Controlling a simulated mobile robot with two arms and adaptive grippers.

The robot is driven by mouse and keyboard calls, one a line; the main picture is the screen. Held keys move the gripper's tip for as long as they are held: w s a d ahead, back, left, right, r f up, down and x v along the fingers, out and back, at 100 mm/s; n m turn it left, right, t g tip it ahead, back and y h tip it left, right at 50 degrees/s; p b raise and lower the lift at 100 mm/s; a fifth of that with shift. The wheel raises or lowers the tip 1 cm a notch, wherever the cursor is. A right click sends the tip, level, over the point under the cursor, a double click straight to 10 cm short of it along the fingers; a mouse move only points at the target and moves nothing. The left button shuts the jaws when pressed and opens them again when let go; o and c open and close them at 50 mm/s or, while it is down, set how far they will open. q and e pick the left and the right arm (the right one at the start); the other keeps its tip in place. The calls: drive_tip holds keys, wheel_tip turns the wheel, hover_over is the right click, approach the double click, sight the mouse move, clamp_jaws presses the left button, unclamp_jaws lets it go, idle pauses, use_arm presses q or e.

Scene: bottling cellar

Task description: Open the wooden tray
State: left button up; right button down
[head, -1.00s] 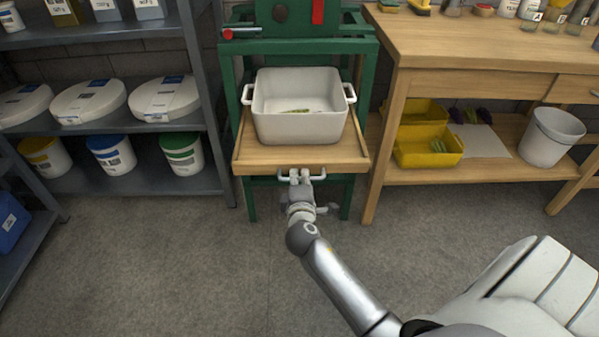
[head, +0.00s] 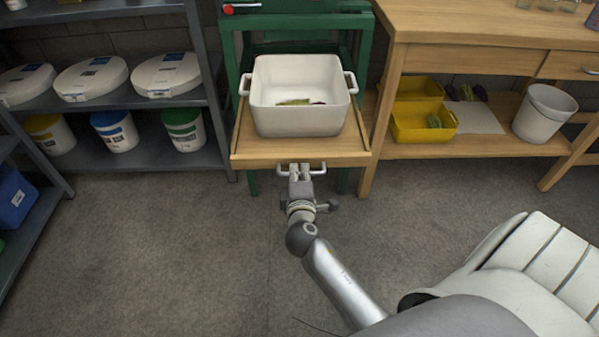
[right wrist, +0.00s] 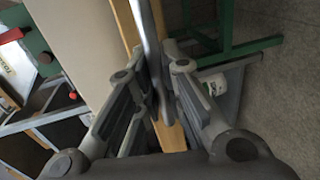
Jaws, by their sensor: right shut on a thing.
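The wooden tray (head: 249,150) is pulled out at the front of the green frame (head: 229,66). A white two-handled tub (head: 300,122) with green things in it stands on the tray. A metal bar handle (head: 318,170) is fixed to the tray's front edge. My right gripper (head: 300,172) is shut on this handle. In the right wrist view the fingers (right wrist: 156,95) close around the handle bar (right wrist: 152,50), with the wooden edge behind it. My left gripper is not in view.
A grey shelf with buckets (head: 184,130) and round white lids (head: 165,75) stands at left. A wooden workbench (head: 460,30) stands at right, with yellow bins (head: 423,122) and a grey pail (head: 543,113) on its lower shelf. The floor (head: 150,240) in front is clear.

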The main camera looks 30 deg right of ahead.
drive_tip(key=c, duration=1.5)
unclamp_jaws()
drive_tip(key=v, duration=1.2)
drive_tip(key=shift+a, duration=0.1)
